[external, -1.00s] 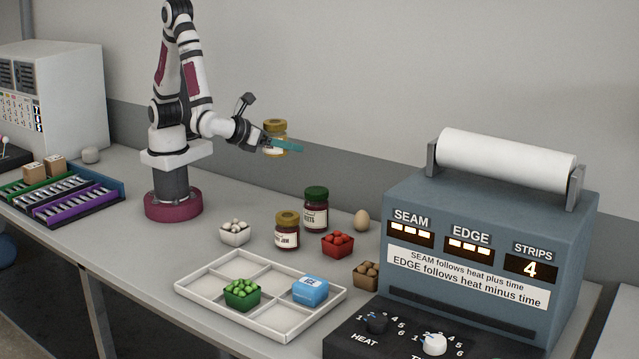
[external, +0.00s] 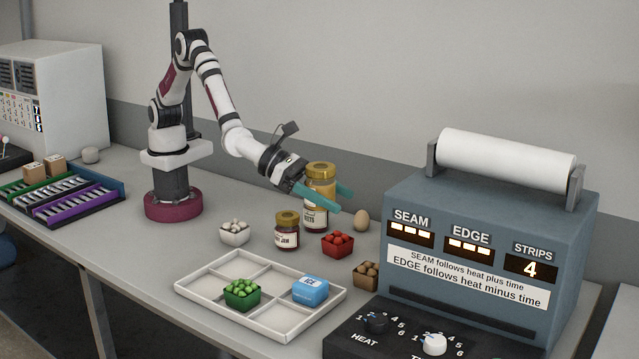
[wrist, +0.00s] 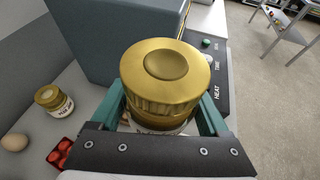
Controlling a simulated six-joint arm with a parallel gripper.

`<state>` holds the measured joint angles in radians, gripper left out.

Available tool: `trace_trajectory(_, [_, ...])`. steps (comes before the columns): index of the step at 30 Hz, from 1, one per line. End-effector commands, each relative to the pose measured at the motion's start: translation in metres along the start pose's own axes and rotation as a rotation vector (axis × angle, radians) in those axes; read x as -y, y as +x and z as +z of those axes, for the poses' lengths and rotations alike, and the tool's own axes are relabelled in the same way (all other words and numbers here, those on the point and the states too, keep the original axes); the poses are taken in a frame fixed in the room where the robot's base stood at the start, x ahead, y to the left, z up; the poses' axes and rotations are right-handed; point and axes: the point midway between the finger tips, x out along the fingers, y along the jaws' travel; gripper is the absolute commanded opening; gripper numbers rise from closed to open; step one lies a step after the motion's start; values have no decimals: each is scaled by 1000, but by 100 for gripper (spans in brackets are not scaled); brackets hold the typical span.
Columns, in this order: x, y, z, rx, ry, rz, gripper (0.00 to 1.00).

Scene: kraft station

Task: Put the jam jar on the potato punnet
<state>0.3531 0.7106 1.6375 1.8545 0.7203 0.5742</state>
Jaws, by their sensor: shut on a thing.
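My gripper (external: 338,199) is shut on a gold-lidded jar (external: 321,171), held upright above the table. Its contents look amber and its label cannot be read. In the wrist view the gold lid (wrist: 166,68) fills the middle, between my gripper's green fingers (wrist: 163,105). A smaller-looking gold-lidded jar with dark red contents, labelled JAM (external: 287,232), stands on the table left of the red punnet. The potato punnet (external: 366,276), brown with round brown potatoes, stands beside the tray's right corner, with nothing on top of it.
Below the held jar, another jar (external: 316,219) is mostly hidden. A red punnet (external: 338,248), egg (external: 362,220) and white punnet (external: 235,236) stand around. A white tray (external: 212,303) holds a green punnet and blue box. The sealing machine (external: 480,250) stands right. Another gold-lidded jar (wrist: 53,98) shows in the wrist view.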

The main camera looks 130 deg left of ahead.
Motion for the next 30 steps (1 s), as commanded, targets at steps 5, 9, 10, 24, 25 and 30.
trace_trajectory(5, [3, 11, -22, -1, 5, -10, 0])
trace_trajectory(9, [3, 19, -41, -1, 5, -9, 0])
trace_trajectory(10, [2, 20, -43, -1, 4, -8, 0])
trace_trajectory(24, [-76, 118, -77, 1, 1, -6, 0])
trace_trajectory(25, [-78, 121, -78, 1, 2, -6, 0])
trace_trajectory(30, [-80, 135, -105, -2, 3, -8, 0])
